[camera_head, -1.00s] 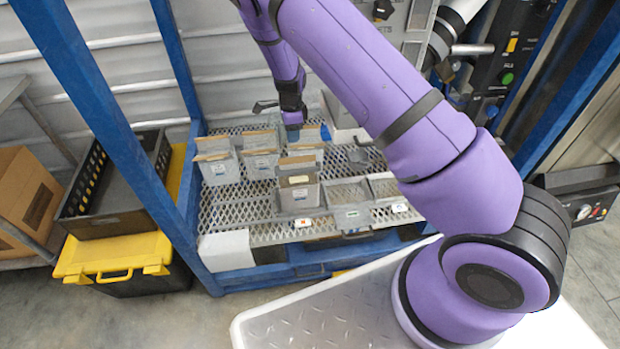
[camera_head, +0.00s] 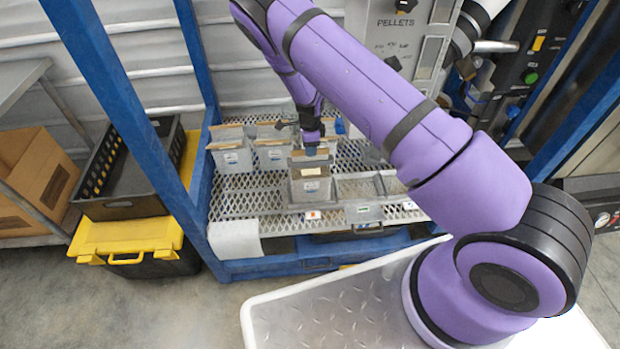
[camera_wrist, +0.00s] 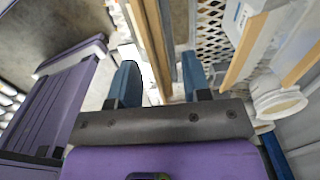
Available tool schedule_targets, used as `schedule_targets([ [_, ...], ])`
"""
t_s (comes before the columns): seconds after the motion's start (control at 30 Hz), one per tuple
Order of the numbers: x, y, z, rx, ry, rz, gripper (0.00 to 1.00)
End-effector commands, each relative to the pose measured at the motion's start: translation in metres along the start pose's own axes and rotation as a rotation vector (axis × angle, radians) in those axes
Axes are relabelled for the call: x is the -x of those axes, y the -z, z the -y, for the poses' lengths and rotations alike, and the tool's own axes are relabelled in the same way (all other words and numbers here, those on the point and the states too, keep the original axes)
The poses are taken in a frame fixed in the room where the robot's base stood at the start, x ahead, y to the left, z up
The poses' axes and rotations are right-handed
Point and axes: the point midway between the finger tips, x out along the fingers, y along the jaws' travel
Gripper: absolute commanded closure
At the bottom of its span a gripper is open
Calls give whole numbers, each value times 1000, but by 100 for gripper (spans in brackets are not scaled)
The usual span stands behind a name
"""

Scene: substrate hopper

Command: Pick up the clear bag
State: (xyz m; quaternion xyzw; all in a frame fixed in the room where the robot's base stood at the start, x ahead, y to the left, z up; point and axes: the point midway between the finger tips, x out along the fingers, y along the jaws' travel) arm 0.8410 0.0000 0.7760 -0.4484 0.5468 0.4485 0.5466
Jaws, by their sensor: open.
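Several clear bags with brown top strips stand in rows on a metal mesh shelf (camera_head: 260,200). The front clear bag (camera_head: 310,188) is upright, with a pale label on it. My gripper (camera_head: 311,150) is just above this bag's top, pointing down. In the wrist view my gripper (camera_wrist: 160,62) is open, with its two blue fingers apart. A brown strip (camera_wrist: 150,45) lies between the fingers, nearer the left one. I cannot tell whether either finger touches it.
More bags (camera_head: 232,155) stand behind and to the left. A blue frame post (camera_head: 120,110) rises left of the shelf. A black crate (camera_head: 125,180) and a yellow-lidded box (camera_head: 125,237) sit further left. A white tray (camera_head: 330,320) is in front.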

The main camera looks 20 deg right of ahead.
Motion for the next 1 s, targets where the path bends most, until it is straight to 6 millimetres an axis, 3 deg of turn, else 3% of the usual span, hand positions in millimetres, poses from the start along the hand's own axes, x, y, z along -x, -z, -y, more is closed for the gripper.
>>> schedule_targets([
  [0.17,-17,0,0,0,0,-1,56],
  [0.4,-19,0,0,1,0,0,56],
  [0.43,-19,0,0,1,0,0,58],
  [0.6,-18,0,0,1,0,0,97],
  [0.63,-18,0,0,1,0,0,100],
  [1.0,-17,0,1,1,2,1,100],
])
